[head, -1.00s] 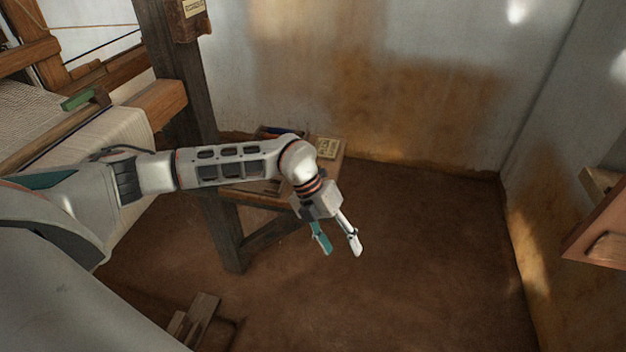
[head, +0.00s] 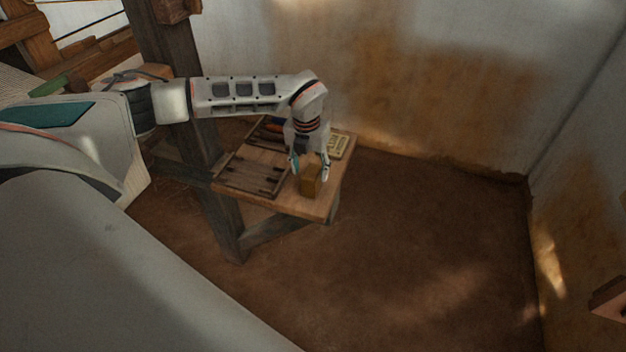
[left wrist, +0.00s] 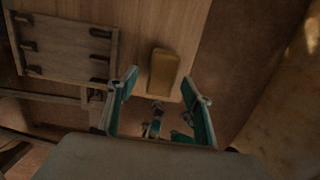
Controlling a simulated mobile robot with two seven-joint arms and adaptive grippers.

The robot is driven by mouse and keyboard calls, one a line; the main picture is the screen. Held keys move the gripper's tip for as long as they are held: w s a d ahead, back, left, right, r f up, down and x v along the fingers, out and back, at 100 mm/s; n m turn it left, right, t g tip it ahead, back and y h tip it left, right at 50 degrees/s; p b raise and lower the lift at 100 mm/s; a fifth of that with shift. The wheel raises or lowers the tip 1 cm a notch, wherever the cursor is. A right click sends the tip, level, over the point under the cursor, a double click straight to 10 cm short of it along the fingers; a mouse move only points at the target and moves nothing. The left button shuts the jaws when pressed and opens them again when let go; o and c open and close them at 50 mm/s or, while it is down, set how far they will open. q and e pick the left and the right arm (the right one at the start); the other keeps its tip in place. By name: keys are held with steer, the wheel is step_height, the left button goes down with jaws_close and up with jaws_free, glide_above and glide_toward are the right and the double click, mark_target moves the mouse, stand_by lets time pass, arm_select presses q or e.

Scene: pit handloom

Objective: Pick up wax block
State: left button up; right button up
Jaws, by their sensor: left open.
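The wax block (head: 311,180) is a small yellow-brown block standing near the front right edge of a small wooden table (head: 300,205). In the left wrist view the wax block (left wrist: 164,72) lies just beyond and between the two open fingers. My left gripper (head: 309,168) is open, above and close to the block, with a fingertip on either side of it in the head view. In the left wrist view the left gripper (left wrist: 160,90) has its teal fingers spread and nothing between them. Whether a finger touches the block I cannot tell. My right gripper is not in view.
A dark-framed wooden rack (head: 252,174) with several slots lies left of the block on the table. A pale label-like tablet (head: 338,146) lies at the back right. The loom post (head: 172,90) stands at left. Earthen floor (head: 430,240) to the right is open.

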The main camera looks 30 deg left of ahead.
arm_select(q)
steer(key=f, duration=0.3)
steer(key=shift+w+f, duration=0.35)
steer(key=shift+f, duration=0.05)
steer(key=shift+w+f, duration=0.1)
steer(key=shift+f, duration=0.5)
steer(key=c, duration=1.4)
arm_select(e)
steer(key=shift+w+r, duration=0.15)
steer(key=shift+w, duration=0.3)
arm_select(q)
steer(key=shift+r, duration=0.1)
steer(key=shift+r, duration=0.25)
step_height(320, 180, up, 20)
steer(key=shift+f+p, duration=0.25)
steer(key=shift+p, duration=0.2)
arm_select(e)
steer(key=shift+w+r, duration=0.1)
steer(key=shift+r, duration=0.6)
